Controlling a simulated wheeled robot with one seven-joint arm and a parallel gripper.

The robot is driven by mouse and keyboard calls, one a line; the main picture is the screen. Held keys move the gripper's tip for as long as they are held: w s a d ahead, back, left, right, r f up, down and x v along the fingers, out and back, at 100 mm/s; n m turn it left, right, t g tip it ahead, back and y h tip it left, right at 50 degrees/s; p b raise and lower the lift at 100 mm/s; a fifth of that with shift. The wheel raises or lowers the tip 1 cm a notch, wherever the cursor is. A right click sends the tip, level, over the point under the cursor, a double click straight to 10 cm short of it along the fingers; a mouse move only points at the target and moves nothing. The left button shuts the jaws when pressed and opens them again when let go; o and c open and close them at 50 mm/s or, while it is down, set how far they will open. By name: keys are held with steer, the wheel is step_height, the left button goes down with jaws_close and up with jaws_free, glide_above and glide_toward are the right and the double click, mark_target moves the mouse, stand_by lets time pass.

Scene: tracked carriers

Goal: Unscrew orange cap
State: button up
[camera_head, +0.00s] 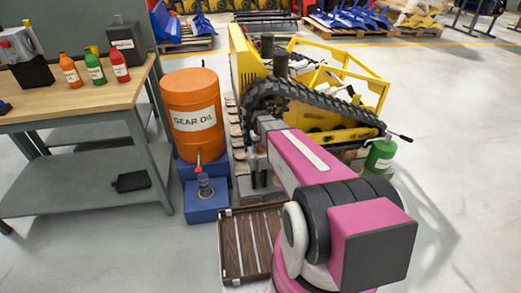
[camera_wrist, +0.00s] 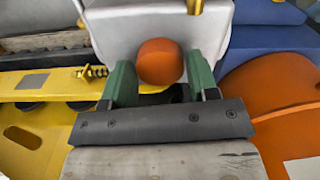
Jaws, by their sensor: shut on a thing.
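The orange cap (camera_wrist: 160,61) is a round knob in front of a pale grey tank-like body (camera_wrist: 215,18) in the wrist view. The green fingers of my gripper (camera_wrist: 161,75) stand on either side of the cap, shut on it. In the head view, my pink arm reaches forward to the side of the yellow tracked carrier (camera_head: 315,103). The gripper end (camera_head: 260,163) is low beside the black track, partly hidden by my arm. Whether the cap has turned on its seat cannot be told.
An orange gear oil drum (camera_head: 193,112) stands on a blue base just left of the gripper. A workbench (camera_head: 70,105) with bottles is further left.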

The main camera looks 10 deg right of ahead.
steer(key=n, duration=0.4)
steer(key=shift+n, duration=0.3)
steer(key=n, duration=0.5)
steer(key=o, duration=0.7)
steer(key=shift+c, duration=0.2)
